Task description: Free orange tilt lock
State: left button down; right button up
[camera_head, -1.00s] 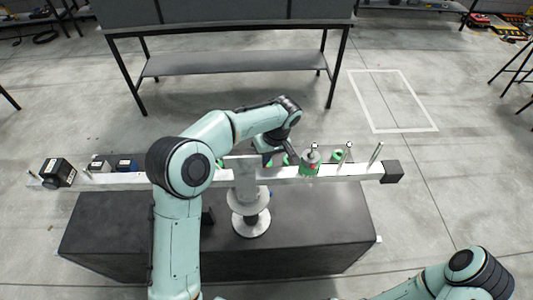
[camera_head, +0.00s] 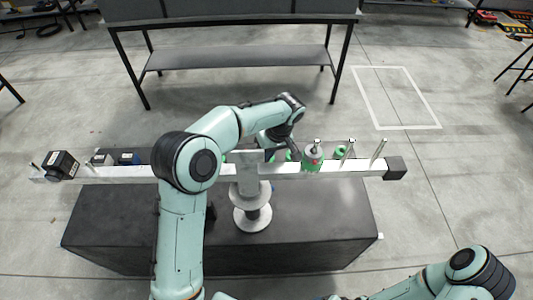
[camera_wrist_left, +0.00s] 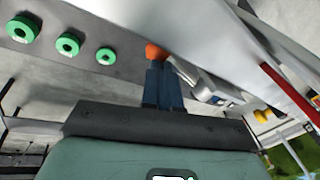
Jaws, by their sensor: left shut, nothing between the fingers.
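The orange tilt lock knob (camera_wrist_left: 155,51) shows in the left wrist view, just beyond the fingertips of my left gripper (camera_wrist_left: 161,68). The dark fingers are shut with nothing between them. Their tips are at the knob's near edge; I cannot tell whether they touch it. In the head view my left gripper (camera_head: 292,149) is low over the pale horizontal beam (camera_head: 335,167), just right of the central post. The orange knob is not visible in the head view. My right forearm shows at the lower right; its gripper is out of frame.
The beam stands above a dark block (camera_head: 310,235). Green rings (camera_wrist_left: 67,44) line up left of the knob. A bench (camera_head: 240,60) stands behind.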

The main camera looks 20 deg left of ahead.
pick_arm(q)
jog(key=shift+b+x, duration=0.4)
jog(key=shift+x, duration=0.7)
jog(key=shift+s+f, duration=0.15)
jog(key=shift+f, duration=0.1)
pick_arm(e)
jog(key=shift+s+f, duration=0.5)
jog(key=shift+f, duration=0.05)
pick_arm(q)
jog(key=shift+f+g+y, duration=0.2)
jog(key=shift+g+y, duration=0.1)
jog(key=shift+y, duration=0.3)
jog(key=shift+a, duration=0.1)
pick_arm(e)
jog(key=shift+w+r, duration=0.2)
jog(key=shift+w, duration=0.05)
pick_arm(q)
jog(key=shift+r+p, duration=0.1)
jog(key=shift+p, duration=0.2)
pick_arm(e)
jog(key=shift+r, duration=0.1)
